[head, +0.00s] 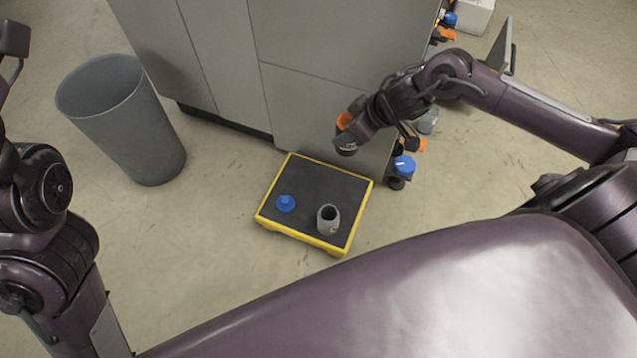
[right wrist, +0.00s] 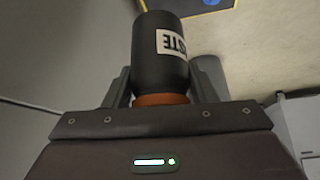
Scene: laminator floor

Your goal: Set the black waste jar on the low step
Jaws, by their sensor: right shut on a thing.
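The black waste jar (right wrist: 160,55) has a white label and an orange band or lid at the end near my gripper. My right gripper (head: 350,132) is shut on it, and in the head view the jar (head: 346,150) hangs just past the far right edge of the step, by the grey cabinet. The low step (head: 318,180) has a black top and a yellow rim and stands on the floor. A corner of the step (right wrist: 205,7) shows at the top of the right wrist view. My left gripper is out of view.
A blue knobbed object (head: 286,203) and a grey open cup (head: 328,219) stand on the step's near half; its far half is bare. A grey bin (head: 120,120) stands at left. A blue-topped container (head: 404,167) and other items line the cabinet's (head: 320,50) right side.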

